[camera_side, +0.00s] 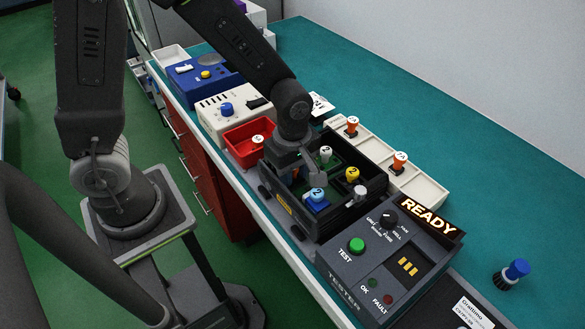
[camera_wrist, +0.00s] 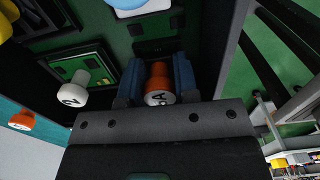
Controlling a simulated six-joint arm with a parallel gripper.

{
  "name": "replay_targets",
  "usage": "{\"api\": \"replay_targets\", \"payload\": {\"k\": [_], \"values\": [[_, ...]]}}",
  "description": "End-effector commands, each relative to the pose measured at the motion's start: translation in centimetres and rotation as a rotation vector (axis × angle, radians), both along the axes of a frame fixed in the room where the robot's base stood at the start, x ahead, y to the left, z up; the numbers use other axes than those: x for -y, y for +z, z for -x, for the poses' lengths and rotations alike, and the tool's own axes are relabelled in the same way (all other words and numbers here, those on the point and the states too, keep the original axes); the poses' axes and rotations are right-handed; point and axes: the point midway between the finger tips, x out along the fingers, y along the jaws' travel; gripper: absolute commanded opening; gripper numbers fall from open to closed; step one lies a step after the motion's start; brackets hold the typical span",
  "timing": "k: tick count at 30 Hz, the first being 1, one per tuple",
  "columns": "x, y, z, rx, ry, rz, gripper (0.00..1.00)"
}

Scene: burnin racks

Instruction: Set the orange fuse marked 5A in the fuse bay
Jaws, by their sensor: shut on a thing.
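My gripper (camera_wrist: 158,72) is shut on an orange fuse (camera_wrist: 158,86) with a white cap that reads 5A, held between blue finger pads in the wrist view. In the side view my gripper (camera_side: 301,173) reaches down into the black-walled box (camera_side: 268,200), and the held fuse is mostly hidden there. The box holds green boards (camera_wrist: 95,62). A dark slot part (camera_wrist: 156,46) lies on the green floor beyond the fuse. I cannot tell whether the fuse touches a slot or which spot is the fuse bay.
In the box stand a white fuse (camera_side: 326,154), a yellow one (camera_side: 352,174) and a blue one (camera_side: 317,196) near my gripper. A cream tray (camera_side: 425,190) with orange fuses lies behind. A red bin (camera_side: 238,138) stands left, the READY tester (camera_side: 345,270) in front.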

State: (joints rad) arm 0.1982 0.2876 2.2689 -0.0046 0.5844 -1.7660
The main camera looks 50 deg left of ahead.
Motion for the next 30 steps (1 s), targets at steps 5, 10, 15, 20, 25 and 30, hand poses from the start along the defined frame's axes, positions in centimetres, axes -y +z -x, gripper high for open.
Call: {"api": "replay_targets", "payload": {"k": [5, 10, 15, 20, 25, 30], "values": [[0.0, -0.03, 0.01, 0.0, 0.0, 0.0, 0.06], [0.0, -0.03, 0.0, 0.0, 0.0, 0.0, 0.06], [0.0, -0.11, 0.0, 0.0, 0.0, 0.0, 0.06], [0.0, -0.31, 0.0, 0.0, 0.0, 0.0, 0.06], [-0.01, -0.39, 0.01, -0.001, 0.0, 0.0, 0.06], [-0.01, -0.46, 0.04, -0.001, 0.0, 0.0, 0.31]]}}
